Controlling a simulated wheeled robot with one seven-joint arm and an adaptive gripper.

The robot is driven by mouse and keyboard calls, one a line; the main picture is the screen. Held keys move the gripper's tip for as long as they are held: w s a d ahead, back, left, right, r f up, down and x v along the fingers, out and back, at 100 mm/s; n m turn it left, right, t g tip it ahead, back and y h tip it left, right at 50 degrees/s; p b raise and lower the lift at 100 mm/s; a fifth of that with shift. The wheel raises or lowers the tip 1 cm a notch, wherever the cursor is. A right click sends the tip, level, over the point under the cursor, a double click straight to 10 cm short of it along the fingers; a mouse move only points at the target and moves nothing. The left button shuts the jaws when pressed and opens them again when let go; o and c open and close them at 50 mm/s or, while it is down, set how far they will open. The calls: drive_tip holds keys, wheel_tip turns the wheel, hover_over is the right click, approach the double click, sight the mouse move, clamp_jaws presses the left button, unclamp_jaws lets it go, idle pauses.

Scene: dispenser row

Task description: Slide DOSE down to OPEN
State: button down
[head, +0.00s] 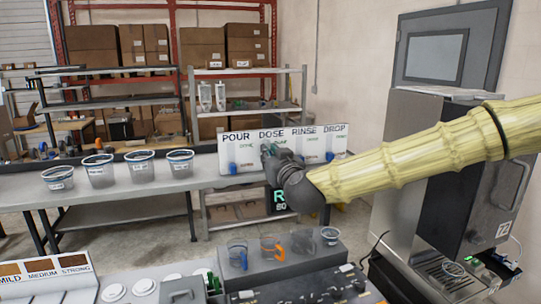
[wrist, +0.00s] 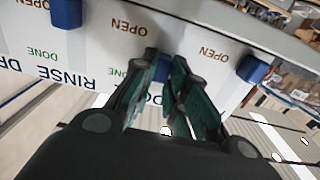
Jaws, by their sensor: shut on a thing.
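The white panel (head: 285,166) in the head view is labelled POUR, DOSE, RINSE, DROP. Green DONE marks sit above orange OPEN marks. My gripper (head: 268,150) is at the DOSE column and hides its slider in this view. In the wrist view, where the panel appears upside down, my gripper (wrist: 165,85) is shut on the blue DOSE slider (wrist: 160,66), partly hidden between the fingers. It appears between the DONE and OPEN levels. The POUR slider (wrist: 254,69) and the RINSE slider (wrist: 66,13) appear about level with OPEN.
The panel stands on a grey bench (head: 190,183) with several clear labelled tubs (head: 100,171) to the left. A nearer dark box (head: 275,262) carries small cups.

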drive_tip(key=shift+f, duration=0.15)
drive_tip(key=c, duration=1.4)
unclamp_jaws()
drive_tip(key=shift+d, duration=0.1)
drive_tip(key=shift+s, duration=0.1)
drive_tip(key=v, duration=1.1)
drive_tip(key=shift+s+d, duration=0.2)
drive_tip(key=shift+s, duration=0.15)
